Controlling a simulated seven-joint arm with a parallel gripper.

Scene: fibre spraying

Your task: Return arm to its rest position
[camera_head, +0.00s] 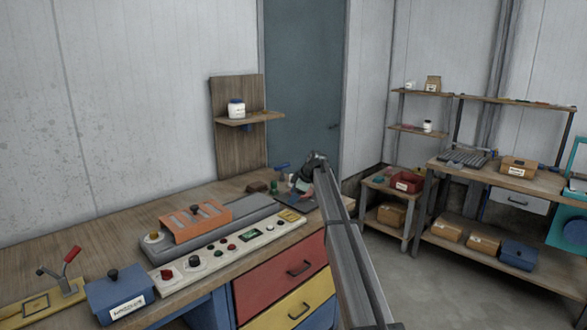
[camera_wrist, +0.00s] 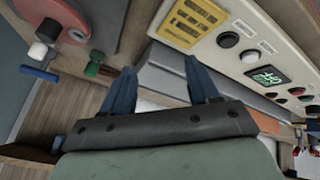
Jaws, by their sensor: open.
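My gripper (camera_wrist: 160,88) shows in the wrist view with its two blue fingers apart and nothing between them. In the head view my arm reaches up from the bottom, and my gripper is at the far right end of the workbench (camera_head: 85,238), largely hidden behind my arm's end. In the wrist view the fingers are over the bench, beside the control panel (camera_wrist: 235,50) with its yellow label. The panel also shows in the head view (camera_head: 222,256), along the bench's front edge.
An orange-topped unit (camera_head: 195,220) stands behind the panel. A blue box (camera_head: 118,290) and a red-handled clamp (camera_head: 62,280) are at the front left. A wall shelf (camera_head: 255,117) holds a white jar (camera_head: 236,108). Shelving (camera_head: 440,165) with boxes stands right; the floor between is clear.

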